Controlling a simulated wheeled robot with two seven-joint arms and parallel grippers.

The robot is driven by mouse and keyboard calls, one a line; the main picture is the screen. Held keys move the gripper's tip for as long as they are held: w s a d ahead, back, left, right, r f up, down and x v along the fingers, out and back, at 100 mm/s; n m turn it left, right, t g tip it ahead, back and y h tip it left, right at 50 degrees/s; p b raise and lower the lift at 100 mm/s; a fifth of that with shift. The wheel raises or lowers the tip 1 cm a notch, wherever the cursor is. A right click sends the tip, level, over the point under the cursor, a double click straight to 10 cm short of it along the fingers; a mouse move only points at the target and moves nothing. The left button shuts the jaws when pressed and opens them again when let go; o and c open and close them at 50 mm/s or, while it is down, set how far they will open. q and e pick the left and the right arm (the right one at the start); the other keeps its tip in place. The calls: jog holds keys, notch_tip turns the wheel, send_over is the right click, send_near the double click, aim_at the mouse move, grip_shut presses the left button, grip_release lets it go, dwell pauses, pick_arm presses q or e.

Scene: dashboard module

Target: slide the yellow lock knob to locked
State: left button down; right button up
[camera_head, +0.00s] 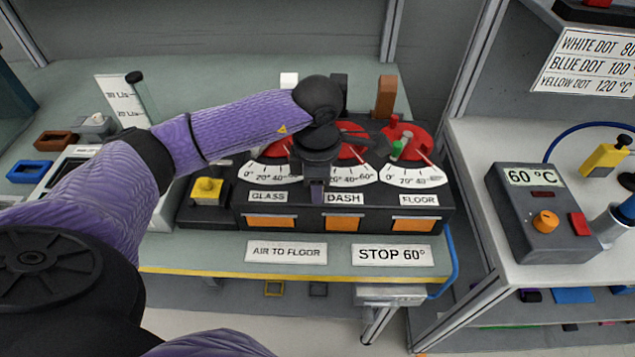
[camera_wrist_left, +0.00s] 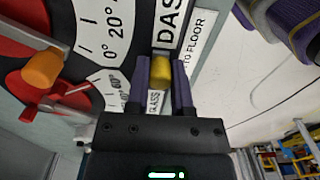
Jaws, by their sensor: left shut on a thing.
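My left gripper (camera_head: 317,195) reaches down to the front of the black dashboard module (camera_head: 443,218), between the GLASS label and the DASH label. In the left wrist view its two fingers (camera_wrist_left: 161,85) are shut on a small yellow knob (camera_wrist_left: 161,70), one finger on each side. The gripper and wrist hide this knob in the head view. No lock marking can be read around the knob, so its position cannot be told. My right gripper is not in view.
Red dials with white scales (camera_head: 411,176) stand behind the labels. A yellow block (camera_head: 207,190) sits on a black box at the module's left. Signs AIR TO FLOOR (camera_head: 286,252) and STOP 60° (camera_head: 392,255) lie in front. A heater box (camera_head: 528,240) reading 60 °C stands right.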

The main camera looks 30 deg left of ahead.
aim_at(292, 196)
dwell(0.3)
pick_arm(q)
jog(key=s+a, duration=0.1)
jog(key=a, duration=0.1)
jog(key=s+a, duration=0.1)
jog(key=shift+s+a, duration=0.1)
jog(key=shift+a, duration=0.25)
jog(key=c, duration=1)
grip_release()
jog(key=o, duration=0.5)
jog(key=shift+s+a, duration=0.1)
